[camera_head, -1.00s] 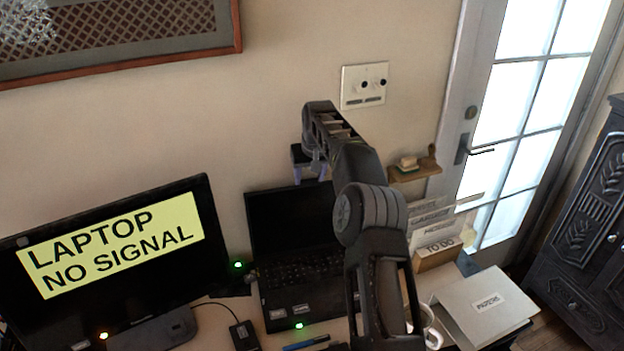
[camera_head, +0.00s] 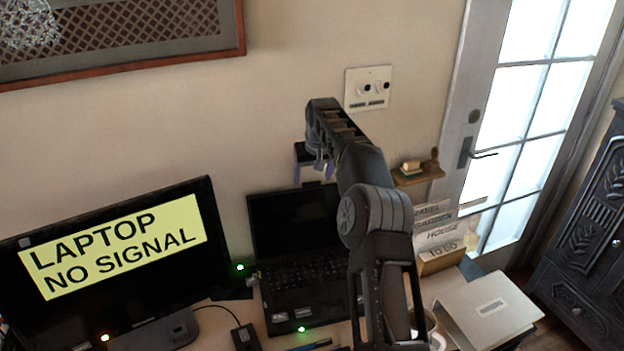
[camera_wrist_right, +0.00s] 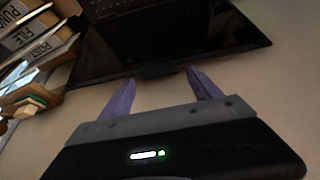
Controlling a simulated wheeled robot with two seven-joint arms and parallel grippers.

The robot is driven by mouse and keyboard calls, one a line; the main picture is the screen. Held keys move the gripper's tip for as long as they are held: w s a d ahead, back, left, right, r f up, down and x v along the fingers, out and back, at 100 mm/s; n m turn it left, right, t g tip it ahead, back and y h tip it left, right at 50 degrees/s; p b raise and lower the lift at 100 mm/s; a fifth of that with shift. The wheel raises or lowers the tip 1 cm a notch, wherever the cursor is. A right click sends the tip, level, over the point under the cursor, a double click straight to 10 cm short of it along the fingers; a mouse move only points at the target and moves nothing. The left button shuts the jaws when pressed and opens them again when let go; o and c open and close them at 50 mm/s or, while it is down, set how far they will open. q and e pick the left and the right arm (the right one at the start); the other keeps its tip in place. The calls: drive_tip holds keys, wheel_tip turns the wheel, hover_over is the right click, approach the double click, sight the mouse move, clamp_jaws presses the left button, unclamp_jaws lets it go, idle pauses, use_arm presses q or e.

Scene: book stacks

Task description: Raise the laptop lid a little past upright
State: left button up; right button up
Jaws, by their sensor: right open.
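The black laptop stands open on the desk. Its dark lid (camera_head: 287,222) is raised, and its keyboard base (camera_head: 300,283) lies in front of it; my right arm covers their right part. The lid (camera_wrist_right: 170,48) also shows in the right wrist view, with its top edge just past my fingertips. My right gripper (camera_head: 313,172) is above and behind the lid's top edge, near the wall. In the right wrist view my right gripper (camera_wrist_right: 157,82) has its two purple fingers apart, with nothing between them. I see no clear contact with the lid. My left gripper is out of view.
A monitor (camera_head: 110,260) reading "LAPTOP NO SIGNAL" stands left of the laptop. A file holder (camera_head: 437,262), a white binder (camera_head: 487,308) and a mug (camera_head: 431,325) are to the right. A small wall shelf (camera_head: 418,174) and wall plate (camera_head: 367,87) are beyond my arm.

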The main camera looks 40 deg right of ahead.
drive_tip(key=b+v, duration=0.1)
drive_tip(key=v, duration=0.5)
drive_tip(key=shift+r, duration=0.2)
drive_tip(key=shift+f, duration=0.1)
